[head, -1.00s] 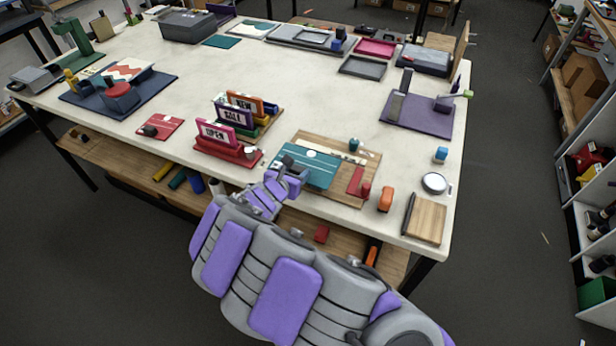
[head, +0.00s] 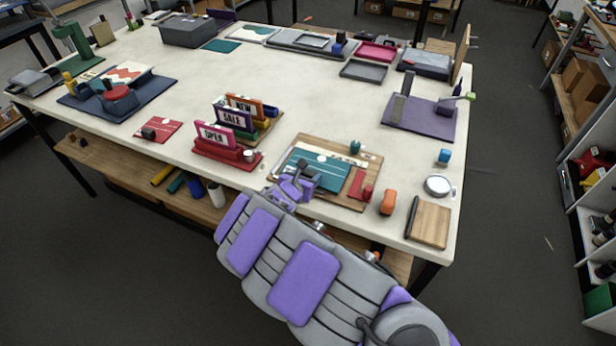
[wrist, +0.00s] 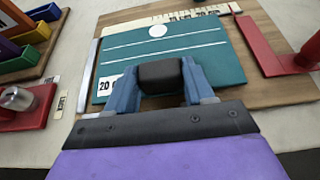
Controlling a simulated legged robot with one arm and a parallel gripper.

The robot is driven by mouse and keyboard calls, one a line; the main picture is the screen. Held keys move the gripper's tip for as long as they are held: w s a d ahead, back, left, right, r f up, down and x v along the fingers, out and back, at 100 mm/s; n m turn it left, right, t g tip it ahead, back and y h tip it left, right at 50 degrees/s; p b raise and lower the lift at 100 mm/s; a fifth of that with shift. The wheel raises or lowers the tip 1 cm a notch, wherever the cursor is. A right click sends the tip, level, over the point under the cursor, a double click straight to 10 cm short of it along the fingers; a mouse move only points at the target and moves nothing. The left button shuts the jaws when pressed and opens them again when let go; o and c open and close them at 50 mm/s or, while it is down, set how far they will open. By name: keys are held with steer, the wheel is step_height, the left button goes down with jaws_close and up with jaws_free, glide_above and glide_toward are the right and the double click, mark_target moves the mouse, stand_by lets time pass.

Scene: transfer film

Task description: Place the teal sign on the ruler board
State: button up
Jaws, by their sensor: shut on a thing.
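The teal sign (head: 318,170) is a flat teal panel with white lines and a white dot. It lies over the wooden ruler board (head: 343,202), in the middle of the board's left part. In the wrist view the teal sign (wrist: 210,62) fills the centre. My gripper (head: 300,184) is at the sign's near edge, with its fingers (wrist: 160,78) closed there around a dark block on the sign. The ruler board (wrist: 268,35) shows behind and to the right of the sign, with a pale ruler strip (wrist: 190,14) along its far side. Whether the sign touches the board is hidden.
A red angled piece (head: 357,186) lies on the board, right of the sign. A red rack with a pink OPEN sign (head: 216,136) stands to the left. An orange object (head: 388,202) and a round silver one (head: 438,185) are to the right. The table's middle is clear.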

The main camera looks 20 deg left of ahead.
steer(key=shift+a+f, duration=0.2)
steer(key=shift+a, duration=0.05)
steer(key=o, duration=0.9)
steer(key=shift+a+f, duration=0.1)
steer(key=shift+a, duration=0.25)
steer(key=shift+o, duration=0.8)
steer(key=shift+d, duration=0.1)
steer(key=shift+d+r, duration=0.25)
steer(key=shift+d, duration=0.35)
steer(key=shift+r, duration=0.1)
steer(key=p+v, duration=0.1)
steer(key=v, duration=0.3)
steer(key=p+v, duration=0.1)
steer(key=v, duration=0.7)
steer(key=shift+a+p, duration=0.3)
steer(key=shift+p, duration=0.1)
steer(key=shift+a, duration=0.1)
